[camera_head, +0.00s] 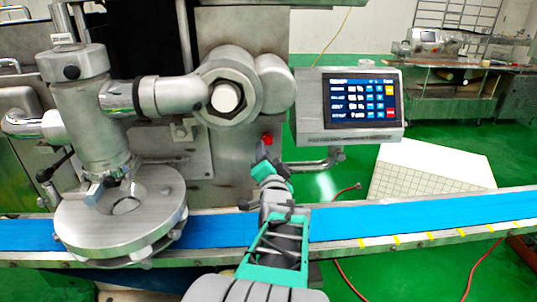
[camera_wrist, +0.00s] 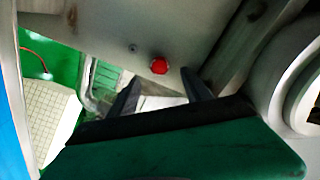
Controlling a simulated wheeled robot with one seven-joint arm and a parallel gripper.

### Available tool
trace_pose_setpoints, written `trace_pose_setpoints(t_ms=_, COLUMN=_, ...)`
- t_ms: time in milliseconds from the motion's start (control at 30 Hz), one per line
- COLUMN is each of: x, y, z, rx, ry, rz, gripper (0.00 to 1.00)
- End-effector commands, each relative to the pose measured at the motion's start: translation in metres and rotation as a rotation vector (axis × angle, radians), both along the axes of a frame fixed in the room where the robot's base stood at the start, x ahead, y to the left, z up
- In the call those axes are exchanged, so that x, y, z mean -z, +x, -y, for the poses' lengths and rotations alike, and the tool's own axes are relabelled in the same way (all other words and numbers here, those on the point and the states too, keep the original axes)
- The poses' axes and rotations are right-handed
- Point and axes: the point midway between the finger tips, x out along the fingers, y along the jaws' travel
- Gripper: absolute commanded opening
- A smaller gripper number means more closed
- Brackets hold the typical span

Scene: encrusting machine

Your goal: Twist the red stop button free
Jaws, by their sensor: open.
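The red stop button (camera_head: 267,139) is a small round knob on the grey metal front of the machine, left of and below the touchscreen. In the wrist view the red button (camera_wrist: 159,65) shows whole, beyond my fingertips and between them in the picture. My gripper (camera_head: 262,155) is just below and in front of the button in the head view. In the wrist view my gripper (camera_wrist: 160,80) has its two dark fingers apart, with nothing between them. A gap seems to remain between the fingertips and the button.
The touchscreen panel (camera_head: 349,105) hangs at the right on a metal arm. A blue conveyor belt (camera_head: 420,212) runs across below. The encrusting head (camera_head: 125,205) stands at the left. A white gridded board (camera_head: 420,170) lies beyond the belt, on the green floor.

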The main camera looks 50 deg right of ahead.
Motion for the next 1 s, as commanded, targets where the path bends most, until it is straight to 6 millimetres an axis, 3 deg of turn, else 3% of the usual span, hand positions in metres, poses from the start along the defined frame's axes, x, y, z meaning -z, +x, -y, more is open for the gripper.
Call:
trace_pose_setpoints(t_ms=167, x=-0.002, y=0.000, z=0.003, rx=0.002, ry=0.027, rz=-0.013, gripper=0.57)
trace_pose_setpoints(t_ms=267, x=0.006, y=0.002, z=0.005, rx=-0.001, ry=-0.110, rz=-0.163, gripper=0.57)
trace_pose_setpoints(t_ms=400, x=0.001, y=0.003, z=0.004, rx=-0.001, ry=-0.373, rz=-0.434, gripper=0.57)
trace_pose_setpoints(t_ms=533, x=0.000, y=0.003, z=0.004, rx=0.001, ry=-0.525, rz=-0.600, gripper=0.57)
trace_pose_setpoints(t_ms=667, x=0.000, y=0.009, z=0.010, rx=-0.001, ry=-0.559, rz=-0.641, gripper=0.57)
trace_pose_setpoints(t_ms=1000, x=0.000, y=0.048, z=0.055, rx=0.001, ry=-0.557, rz=-0.638, gripper=0.57)
